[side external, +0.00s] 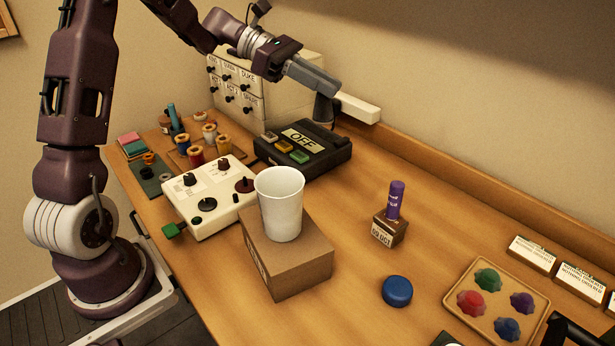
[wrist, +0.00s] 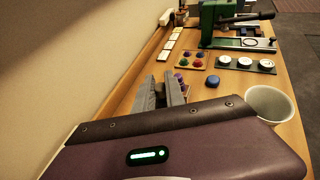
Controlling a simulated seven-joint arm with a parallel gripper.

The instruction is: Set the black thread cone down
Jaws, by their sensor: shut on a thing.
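My gripper (side external: 330,88) is at the back of the table, pointing right, its fingers shut on the black thread cone (side external: 324,110). The dark cone hangs under the fingertips, just behind the black OFF box; whether its base touches anything is hidden. In the wrist view my gripper (wrist: 163,82) shows two grey fingers close together, with something dark between them that is hard to make out.
The OFF box (side external: 335,152) stands close in front of the cone and a drawer cabinet (side external: 235,85) to its left. A white cup (side external: 280,205) stands on a brown box (side external: 290,265). A purple tube (side external: 395,198) stands on a small block. Bare wood lies right of the OFF box.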

